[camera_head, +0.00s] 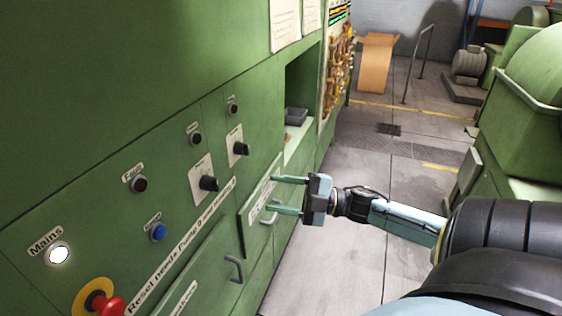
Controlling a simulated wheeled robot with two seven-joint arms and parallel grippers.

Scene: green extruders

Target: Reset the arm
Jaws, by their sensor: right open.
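My right arm (407,218) comes in from the lower right of the head view and stretches left toward the green control cabinet (120,90). My right gripper (289,195) is open, with its two teal fingers apart, one above the other, pointing left. Nothing shows between the fingers. They are in front of the cabinet's lower panel, near a labelled plate and a small handle (270,215). I cannot tell whether the fingertips touch the cabinet. My left gripper is not in view.
The cabinet carries a lit Mains lamp (57,254), a red emergency button (108,305), a blue button (158,232) and black rotary switches (208,183). Green machinery (530,100) stands at right. The grey floor aisle (350,150) between is clear; a brown board (377,62) stands far back.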

